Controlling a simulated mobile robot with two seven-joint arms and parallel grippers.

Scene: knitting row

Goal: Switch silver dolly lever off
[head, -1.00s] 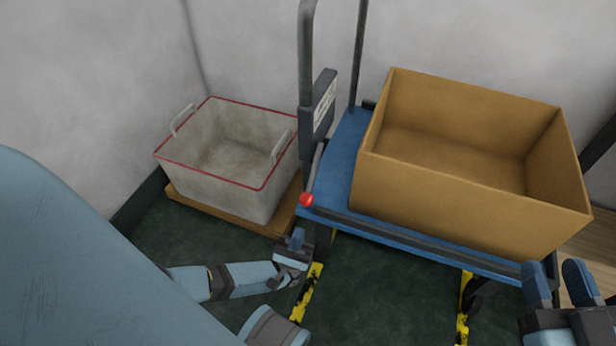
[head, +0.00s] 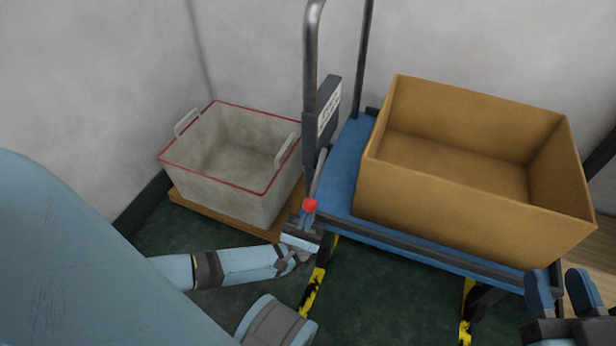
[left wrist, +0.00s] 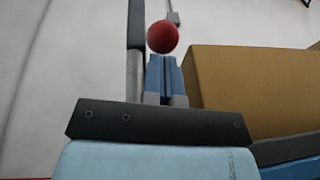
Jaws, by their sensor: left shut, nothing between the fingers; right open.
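The dolly has a blue deck (head: 342,170) and a dark upright handle frame (head: 310,60). Its lever is a thin silver-grey rod (head: 319,172) with a red ball knob (head: 310,205) at its end. My left gripper (head: 308,218) is shut and empty, just below the knob. In the left wrist view the closed blue fingers (left wrist: 164,75) point up at the red knob (left wrist: 162,37), very near it; I cannot tell if they touch. My right gripper (head: 563,290) is open and empty near the deck's front right corner.
A large open cardboard box (head: 455,215) sits on the deck. A grey bin with a red rim (head: 215,185) stands on a wooden board (head: 225,213) to the left. Walls close off the back. Yellow-black strips (head: 313,290) show below the dolly.

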